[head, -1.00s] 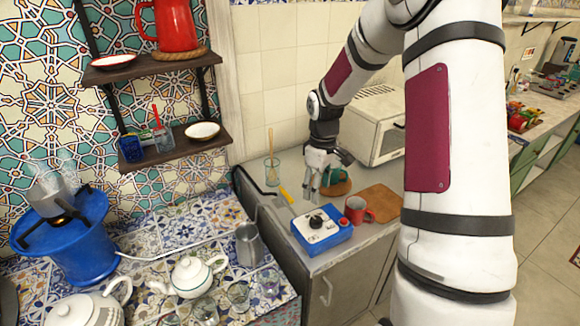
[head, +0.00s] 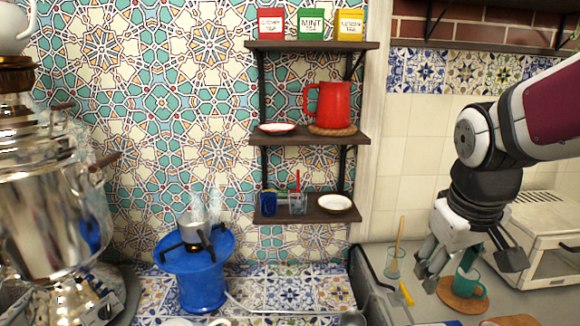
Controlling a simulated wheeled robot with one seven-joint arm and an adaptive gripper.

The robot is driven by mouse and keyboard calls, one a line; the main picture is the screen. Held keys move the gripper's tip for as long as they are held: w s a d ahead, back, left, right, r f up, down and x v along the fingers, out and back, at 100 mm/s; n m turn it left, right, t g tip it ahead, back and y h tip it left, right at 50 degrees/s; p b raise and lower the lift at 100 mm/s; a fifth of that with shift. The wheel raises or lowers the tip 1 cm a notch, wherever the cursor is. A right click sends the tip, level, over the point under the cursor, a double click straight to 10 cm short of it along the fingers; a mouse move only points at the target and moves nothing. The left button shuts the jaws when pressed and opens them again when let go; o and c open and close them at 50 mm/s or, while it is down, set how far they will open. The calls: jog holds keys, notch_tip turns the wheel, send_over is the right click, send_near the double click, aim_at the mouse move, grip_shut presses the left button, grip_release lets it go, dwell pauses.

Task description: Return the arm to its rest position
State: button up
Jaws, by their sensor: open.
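My arm comes in from the right edge of the head view, its upper part cut off by the frame. The mug sits on a round wooden coaster (head: 452,299) and looks apart from the gripper.
A glass with a wooden stick (head: 395,265) stands near the gripper; a white oven (head: 553,245) stands right. A silver samovar (head: 40,205) fills the left. Shelves (head: 290,138) hold a red pitcher (head: 332,104). A blue burner stand (head: 198,280) carries a small pot.

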jog(key=s+a+r+m+t+y, duration=0.1)
jog(key=s+a, duration=0.4)
jog(key=s, duration=0.6)
notch_tip(320, 180, up, 2)
jog(key=shift+a+r+m+t+y, duration=0.1)
jog(key=shift+a+m+t+y, duration=0.35)
jog(key=shift+t, duration=0.35)
